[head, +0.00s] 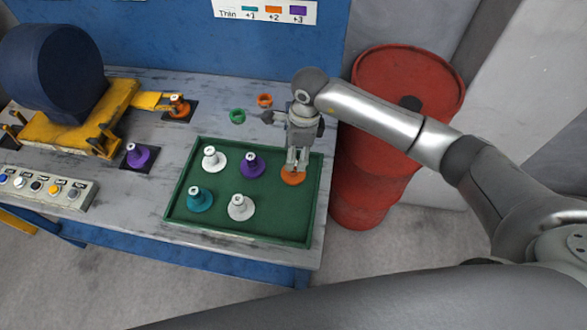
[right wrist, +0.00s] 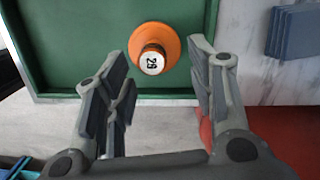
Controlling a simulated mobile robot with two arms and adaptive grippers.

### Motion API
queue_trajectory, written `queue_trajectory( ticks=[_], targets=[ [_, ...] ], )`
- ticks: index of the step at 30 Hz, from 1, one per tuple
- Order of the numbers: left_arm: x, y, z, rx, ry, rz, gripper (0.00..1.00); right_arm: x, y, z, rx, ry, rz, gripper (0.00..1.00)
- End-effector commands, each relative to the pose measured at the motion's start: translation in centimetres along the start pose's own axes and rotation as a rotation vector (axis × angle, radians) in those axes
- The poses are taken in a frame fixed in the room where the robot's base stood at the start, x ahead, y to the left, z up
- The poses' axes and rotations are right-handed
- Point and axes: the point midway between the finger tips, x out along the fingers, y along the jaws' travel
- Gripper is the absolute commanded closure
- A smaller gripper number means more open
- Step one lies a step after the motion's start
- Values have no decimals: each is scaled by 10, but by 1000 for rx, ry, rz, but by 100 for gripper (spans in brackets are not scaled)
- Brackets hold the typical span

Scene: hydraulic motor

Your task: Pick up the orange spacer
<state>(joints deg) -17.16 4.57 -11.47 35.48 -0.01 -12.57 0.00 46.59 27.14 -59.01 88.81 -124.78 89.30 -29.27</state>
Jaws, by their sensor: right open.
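An orange spacer (head: 292,178) stands in the right part of the green tray (head: 185,170). In the right wrist view the orange spacer (right wrist: 172,35) has a wide round base and a narrower neck with a white, marked top. My right gripper (head: 296,166) is directly over it, pointing down, and hides much of it in the head view. In the right wrist view my right gripper (right wrist: 153,62) is open, with a finger on either side of the spacer's neck and gaps to both. Another orange spacer (head: 179,106) stands on a dark pad beside the yellow fixture. My left gripper is not in view.
The tray also holds a purple spacer (head: 252,165), a teal spacer (head: 200,199) and two white spacers (head: 214,159). Another purple spacer (head: 138,156) stands left of the tray. Orange and green rings (head: 237,116) lie behind it. A red barrel (head: 375,150) stands right of the table.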

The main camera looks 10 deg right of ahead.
Motion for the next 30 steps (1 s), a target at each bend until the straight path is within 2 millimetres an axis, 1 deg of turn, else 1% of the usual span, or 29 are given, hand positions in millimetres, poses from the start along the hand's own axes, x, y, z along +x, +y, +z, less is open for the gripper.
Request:
queue_trajectory(
  ticks=[2, 6, 10, 13, 19, 20, 30],
  targets=[
    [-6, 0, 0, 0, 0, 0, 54, 7, 4, 0, 1, 1, 6, 50],
    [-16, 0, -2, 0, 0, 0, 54, 28, 10, 0, 1, 0, 7, 50],
    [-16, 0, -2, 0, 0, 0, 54, 45, 9, 0, 2, -1, 4, 50],
    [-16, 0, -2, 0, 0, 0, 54, 50, 8, 0, 0, -1, 3, 50],
    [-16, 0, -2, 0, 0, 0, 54, 51, 8, -1, 0, -1, 1, 50],
    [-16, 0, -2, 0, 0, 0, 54, 51, 8, -1, 0, -1, 1, 52],
    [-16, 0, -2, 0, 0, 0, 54, 50, 8, -1, 0, -1, 2, 96]
  ],
)
